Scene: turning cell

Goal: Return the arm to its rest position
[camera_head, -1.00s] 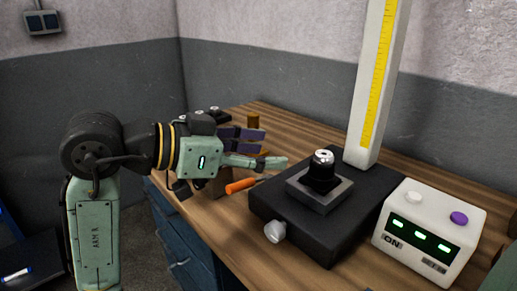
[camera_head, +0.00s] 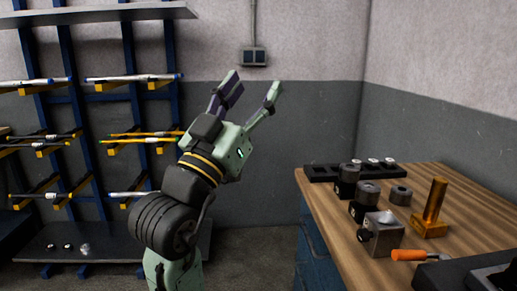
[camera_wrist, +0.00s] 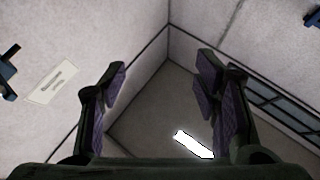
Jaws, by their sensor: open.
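My gripper (camera_head: 250,92) is raised in the middle of the head view, with its fingers pointing up and spread apart. Nothing is between the fingers. It is in free air in front of the grey and white wall, to the left of the workbench and clear of it. The wrist view also shows my gripper (camera_wrist: 160,105) open and empty, with purple pads on its fingers. Behind it the wrist view shows the upper walls, the ceiling and a bright lamp (camera_wrist: 193,144).
A wooden workbench (camera_head: 455,195) stands at right with a black tray (camera_head: 322,174), several dark cylindrical parts, a metal block (camera_head: 381,233), a brass piece (camera_head: 431,208) and an orange-handled tool (camera_head: 408,255). A blue rack (camera_head: 85,110) with bars stands at left. A wall box (camera_head: 253,56) is behind my gripper.

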